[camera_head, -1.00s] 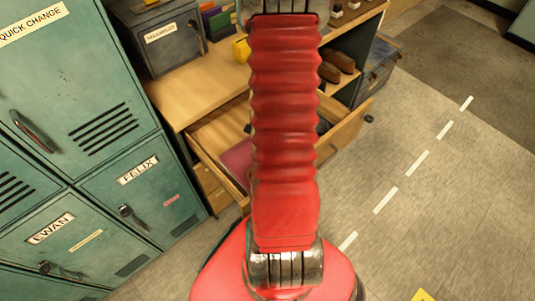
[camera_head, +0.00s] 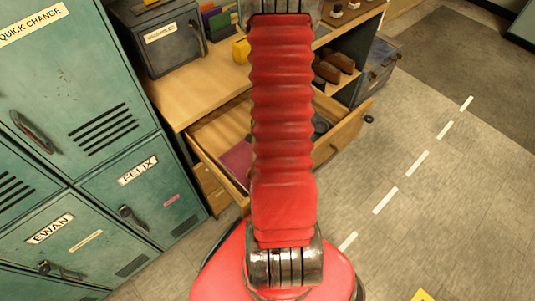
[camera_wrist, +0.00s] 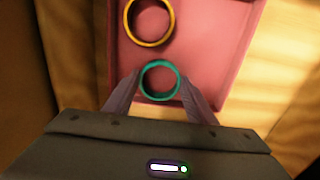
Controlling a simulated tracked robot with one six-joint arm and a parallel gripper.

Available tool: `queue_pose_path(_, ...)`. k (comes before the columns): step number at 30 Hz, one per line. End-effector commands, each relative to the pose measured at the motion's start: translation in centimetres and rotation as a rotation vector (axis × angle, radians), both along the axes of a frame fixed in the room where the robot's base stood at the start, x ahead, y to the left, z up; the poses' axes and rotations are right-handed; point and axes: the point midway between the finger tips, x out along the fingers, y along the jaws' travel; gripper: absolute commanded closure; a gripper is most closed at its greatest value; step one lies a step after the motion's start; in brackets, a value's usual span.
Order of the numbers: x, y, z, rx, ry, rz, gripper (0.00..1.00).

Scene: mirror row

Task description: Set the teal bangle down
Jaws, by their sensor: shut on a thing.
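In the wrist view the teal bangle (camera_wrist: 160,81) is between the two fingertips of my gripper (camera_wrist: 160,84), which is shut on it. Below it is a pink-red tray (camera_wrist: 198,45) inside a wooden drawer. I cannot tell whether the bangle touches the tray floor. A yellow-gold bangle (camera_wrist: 150,24) lies in the tray just beyond the teal one, with a small gap between them. In the head view the open drawer (camera_head: 213,135) shows the tray (camera_head: 238,165) partly, and my red arm hides the gripper and both bangles.
The wooden desk (camera_head: 180,98) stands above the drawer, with a dark box (camera_head: 160,38) on it. Teal lockers (camera_head: 90,110) stand close on the left. A dark crate (camera_head: 378,72) stands right of the desk.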

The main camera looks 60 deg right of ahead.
Motion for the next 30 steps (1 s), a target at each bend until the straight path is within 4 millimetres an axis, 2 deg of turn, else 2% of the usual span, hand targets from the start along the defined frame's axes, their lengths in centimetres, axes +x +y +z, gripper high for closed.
queue_pose_path(5, 0.0, 0.0, -0.2, 0.001, 0.001, 0.0, 0.71)
queue_pose_path(6, 0.0, 0.0, -0.2, 0.001, 0.001, 0.0, 0.49)
queue_pose_path(14, 0.0, 0.0, -0.2, 0.0, 0.0, -0.001, 0.31)
queue_pose_path(23, 0.0, 0.0, 0.0, 0.0, 0.0, -0.001, 0.31)
queue_pose_path(30, 0.0, -0.1, 1.3, -0.001, -0.001, 0.0, 0.31)
